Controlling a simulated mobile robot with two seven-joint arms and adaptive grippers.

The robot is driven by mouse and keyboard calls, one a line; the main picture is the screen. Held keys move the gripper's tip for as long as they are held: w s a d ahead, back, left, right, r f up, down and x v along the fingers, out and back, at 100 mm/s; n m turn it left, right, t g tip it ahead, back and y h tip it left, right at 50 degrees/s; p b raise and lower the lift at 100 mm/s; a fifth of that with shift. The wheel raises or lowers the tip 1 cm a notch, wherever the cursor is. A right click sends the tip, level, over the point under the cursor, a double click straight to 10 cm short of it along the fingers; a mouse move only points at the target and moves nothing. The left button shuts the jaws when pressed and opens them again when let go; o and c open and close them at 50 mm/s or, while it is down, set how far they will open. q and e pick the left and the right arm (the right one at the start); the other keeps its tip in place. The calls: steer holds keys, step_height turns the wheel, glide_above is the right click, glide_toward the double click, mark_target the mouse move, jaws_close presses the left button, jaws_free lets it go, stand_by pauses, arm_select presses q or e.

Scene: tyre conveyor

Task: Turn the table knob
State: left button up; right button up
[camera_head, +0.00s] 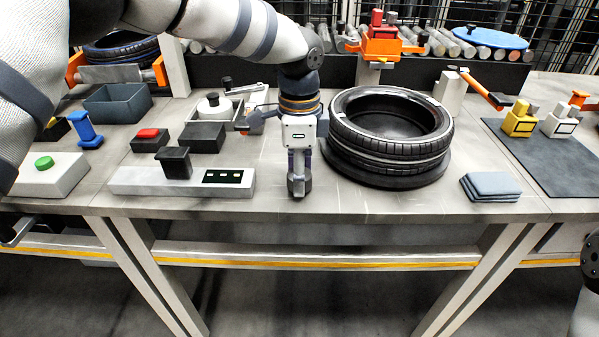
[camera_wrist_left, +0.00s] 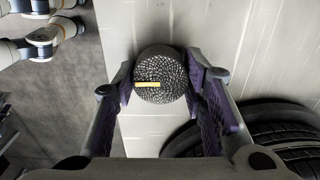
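The table knob (camera_wrist_left: 165,68) is a dark, round, knurled knob with a short yellow mark, seen from above in the left wrist view. My left gripper (camera_wrist_left: 160,77) has one finger on each side of it, and the pads appear to touch its sides. The yellow mark lies roughly crosswise, left of the knob's centre. In the head view my left gripper (camera_head: 299,186) points down at the table's front edge, left of the tyre, and hides most of the knob. My right gripper is out of view.
A tyre (camera_head: 345,150) lies close to the right of my left gripper. A grey panel with a black handle (camera_head: 130,180) is on the left. Dark folded cloths (camera_head: 490,187) lie farther right. The table's front strip (camera_head: 420,205) is mostly clear.

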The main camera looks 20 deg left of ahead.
arm_select(q)
steer(key=shift+r+n, duration=0.1)
steer(key=shift+n, duration=0.2)
steer(key=shift+c, duration=0.4)
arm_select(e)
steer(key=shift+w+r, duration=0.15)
arm_select(q)
steer(key=shift+n+p, duration=0.3)
steer(key=shift+n, duration=0.4)
steer(key=n, duration=0.3)
steer(key=shift+p, duration=0.35)
steer(key=n, duration=0.5)
steer(key=shift+n+p, duration=0.3)
steer(key=shift+n, duration=1.5)
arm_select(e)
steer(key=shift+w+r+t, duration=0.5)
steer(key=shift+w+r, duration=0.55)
arm_select(q)
steer(key=o, duration=1.2)
steer(key=shift+c, duration=0.2)
